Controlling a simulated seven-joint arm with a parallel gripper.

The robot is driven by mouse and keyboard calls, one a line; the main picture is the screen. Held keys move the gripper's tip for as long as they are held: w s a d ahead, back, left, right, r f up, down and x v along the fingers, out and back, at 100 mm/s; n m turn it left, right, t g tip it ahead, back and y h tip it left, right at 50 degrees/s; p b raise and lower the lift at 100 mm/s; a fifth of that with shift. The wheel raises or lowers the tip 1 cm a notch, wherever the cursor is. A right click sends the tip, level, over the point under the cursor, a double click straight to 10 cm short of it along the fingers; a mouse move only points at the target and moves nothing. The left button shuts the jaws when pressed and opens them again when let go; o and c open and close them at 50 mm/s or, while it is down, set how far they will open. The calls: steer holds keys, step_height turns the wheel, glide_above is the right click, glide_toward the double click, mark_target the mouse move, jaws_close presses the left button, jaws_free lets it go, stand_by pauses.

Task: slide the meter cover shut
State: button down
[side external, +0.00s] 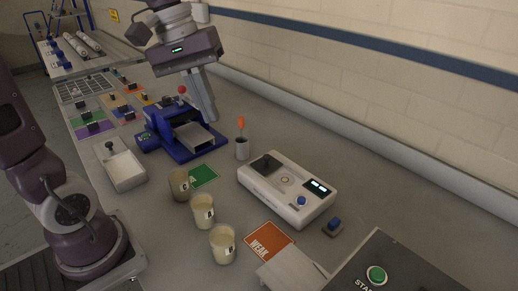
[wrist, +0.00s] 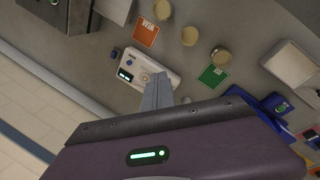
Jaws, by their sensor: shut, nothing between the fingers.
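The white meter (side external: 285,195) sits on the bench right of centre, with a lit display, a blue button and a round port on top. A dark square area (side external: 266,164) lies at its left end; I cannot tell whether this is the cover or an opening. The meter also shows in the wrist view (wrist: 147,66), where my fingers hide its right end. My gripper (side external: 209,117) is shut and empty, pointing down above and behind the blue device. It is apart from the meter, to its upper left. Its fingers also show in the wrist view (wrist: 158,93).
A blue device (side external: 180,139) with a red knob stands below my gripper. A cup with an orange-handled tool (side external: 242,149) stands between it and the meter. Several beakers (side external: 203,211), a green card (side external: 203,175) and an orange card (side external: 268,241) lie in front. A wall runs behind.

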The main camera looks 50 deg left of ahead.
steer(key=w+a+f+n+h, duration=0.3)
steer(key=w+a+f+n, duration=0.25)
steer(key=w+a, duration=0.2)
steer(key=w+a+f+n+h, duration=0.2)
steer(key=w+a+f+n, duration=0.35)
steer(key=w+a, duration=0.2)
steer(key=shift+g, duration=0.4)
steer(key=d+f, duration=0.2)
steer(key=d, duration=0.1)
steer(key=d+f, duration=0.3)
steer(key=w+d+f, duration=0.1)
steer(key=d+f, duration=0.1)
steer(key=d, duration=0.1)
steer(key=shift+d+f, duration=0.25)
steer(key=shift+d, duration=0.1)
glide_above(276, 176)
steer(key=shift+a, duration=0.1)
